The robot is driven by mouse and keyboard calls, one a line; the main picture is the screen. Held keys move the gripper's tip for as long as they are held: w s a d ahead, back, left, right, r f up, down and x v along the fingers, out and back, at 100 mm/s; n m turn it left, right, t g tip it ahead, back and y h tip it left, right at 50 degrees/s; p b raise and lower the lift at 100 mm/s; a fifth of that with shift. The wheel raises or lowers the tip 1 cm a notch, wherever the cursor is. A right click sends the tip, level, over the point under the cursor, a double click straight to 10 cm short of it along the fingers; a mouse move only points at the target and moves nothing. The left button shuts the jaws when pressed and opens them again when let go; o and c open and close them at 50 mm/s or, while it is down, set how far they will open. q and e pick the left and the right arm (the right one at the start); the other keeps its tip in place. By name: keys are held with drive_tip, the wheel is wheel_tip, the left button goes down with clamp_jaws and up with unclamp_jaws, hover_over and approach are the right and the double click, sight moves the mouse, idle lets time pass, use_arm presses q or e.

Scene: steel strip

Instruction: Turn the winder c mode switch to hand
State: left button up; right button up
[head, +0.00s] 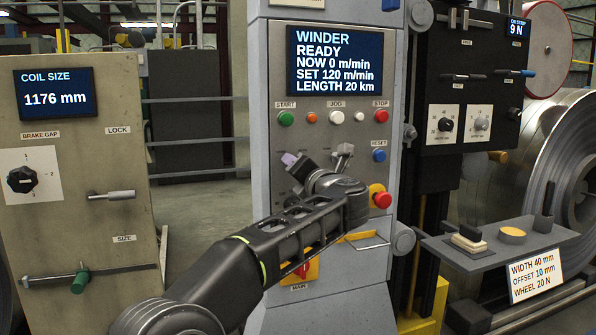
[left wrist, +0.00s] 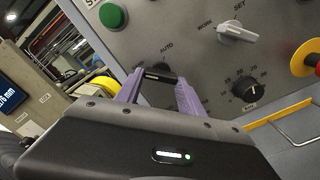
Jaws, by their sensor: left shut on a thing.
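The winder panel (head: 335,120) is grey, with a screen reading WINDER READY. In the left wrist view, my left gripper (left wrist: 160,85) has its lilac fingers on either side of a black switch handle (left wrist: 161,75) with the label AUTO above it. This appears to be the mode switch, and the gripper is shut on it. My right gripper is in neither view.
A pale lever switch (left wrist: 237,32), marked WORK and SET, is close to the right; it also shows in the head view (head: 343,153). A black dial (left wrist: 250,89) is below it. A red emergency button (head: 382,200) and a yellow-backed main switch (head: 303,271) are nearby.

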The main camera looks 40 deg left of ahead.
use_arm(q)
drive_tip(key=shift+f, duration=0.1)
drive_tip(key=o, duration=1.4)
drive_tip(key=shift+c, duration=0.2)
drive_tip(key=shift+d, duration=0.1)
drive_tip(key=v, duration=0.7)
drive_tip(key=shift+s+d, duration=0.25)
drive_tip(key=shift+d, duration=0.05)
